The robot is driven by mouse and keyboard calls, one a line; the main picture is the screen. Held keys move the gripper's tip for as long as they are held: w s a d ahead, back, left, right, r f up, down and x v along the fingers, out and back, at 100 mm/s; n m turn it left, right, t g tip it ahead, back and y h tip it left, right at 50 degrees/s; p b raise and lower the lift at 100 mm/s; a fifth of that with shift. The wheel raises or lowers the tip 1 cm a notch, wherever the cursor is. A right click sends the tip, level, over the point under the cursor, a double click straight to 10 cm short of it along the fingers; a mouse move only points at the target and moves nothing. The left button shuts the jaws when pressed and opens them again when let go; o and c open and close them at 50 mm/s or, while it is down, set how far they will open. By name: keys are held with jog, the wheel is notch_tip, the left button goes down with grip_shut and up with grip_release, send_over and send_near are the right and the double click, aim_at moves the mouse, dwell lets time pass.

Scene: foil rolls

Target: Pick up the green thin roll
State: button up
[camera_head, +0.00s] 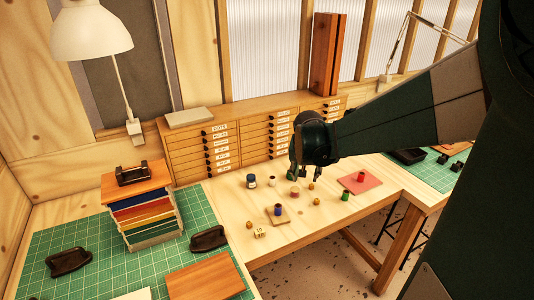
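A small green roll (345,195) stands on the wooden table (330,222), near its front edge and just in front of a red mat (372,187). My gripper (297,174) is above the table, to the left of the green roll and farther back, apart from it. The gripper is small and dark here, and its fingertips are partly hidden by its own body. I cannot tell whether it is open or shut.
A red roll (361,177) stands on the red mat. A blue roll (278,210) stands on a small wooden board. Several small gold pieces, a jar (251,181) and a pale cube (260,233) are spread around. Drawers (220,150) line the back.

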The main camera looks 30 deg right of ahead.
jog(key=w+d+f+m+g, duration=0.1)
jog(key=d+f, duration=0.2)
jog(key=d, duration=0.3)
jog(key=w+d+f+m, duration=0.2)
jog(key=d+f, duration=0.2)
jog(key=d, duration=0.3)
jog(key=m+g+h+p, duration=0.1)
jog(key=m+g, duration=0.1)
jog(key=m, duration=0.1)
send_near(346, 192)
jog(key=shift+s+a+f, duration=0.1)
jog(key=shift+s+f, duration=0.25)
jog(key=shift+f, duration=0.2)
jog(key=shift+f, duration=0.1)
jog(key=shift+x, duration=1.2)
jog(key=shift+f, duration=0.1)
jog(key=shift+p+x, duration=0.65)
jog(key=shift+x, duration=1.85)
